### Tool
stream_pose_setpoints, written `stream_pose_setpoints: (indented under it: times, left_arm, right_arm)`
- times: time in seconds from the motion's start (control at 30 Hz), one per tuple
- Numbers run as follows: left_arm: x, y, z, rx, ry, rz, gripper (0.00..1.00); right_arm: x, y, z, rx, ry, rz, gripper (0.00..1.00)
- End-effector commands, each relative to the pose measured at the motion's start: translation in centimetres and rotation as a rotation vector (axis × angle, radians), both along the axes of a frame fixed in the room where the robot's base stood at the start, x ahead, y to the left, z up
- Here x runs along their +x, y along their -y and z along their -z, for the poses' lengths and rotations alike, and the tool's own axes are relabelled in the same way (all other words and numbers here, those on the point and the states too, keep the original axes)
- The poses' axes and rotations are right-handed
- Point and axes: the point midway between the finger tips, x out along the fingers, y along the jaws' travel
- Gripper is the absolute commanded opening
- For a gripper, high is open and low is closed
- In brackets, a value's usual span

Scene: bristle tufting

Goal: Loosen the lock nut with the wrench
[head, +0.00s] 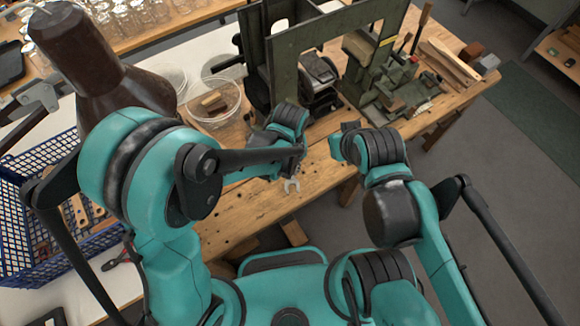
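The rest of the wrench is hidden. My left gripper (297,158) is at the front of the machine, close above the jaw. Its fingers are mostly hidden by my own arm, so I cannot tell whether it holds the wrench. My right gripper (345,137) is to the right, level with the machine's base, and its fingers are too covered to judge. The green tufting machine (325,35) stands on the bench behind both grippers. I cannot make out the lock nut.
The wooden bench (245,205) has free room at its front left. A clear bowl (214,102) with wooden pieces stands left of the machine. A blue crate (30,225) is at the far left. Wooden strips (452,60) lie at the right, beyond the machine.

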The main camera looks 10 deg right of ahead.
Motion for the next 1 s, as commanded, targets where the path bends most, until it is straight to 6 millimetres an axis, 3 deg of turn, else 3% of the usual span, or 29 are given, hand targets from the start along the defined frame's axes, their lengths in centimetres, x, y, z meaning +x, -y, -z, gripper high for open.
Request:
stream_pose_setpoints:
  times: [1.0]
  left_arm:
    - [-0.01,0.0,0.62,0.0,0.0,0.0,0.0]
  right_arm:
    - [0.0,0.0,0.9,0.0,0.0,0.0,0.0]
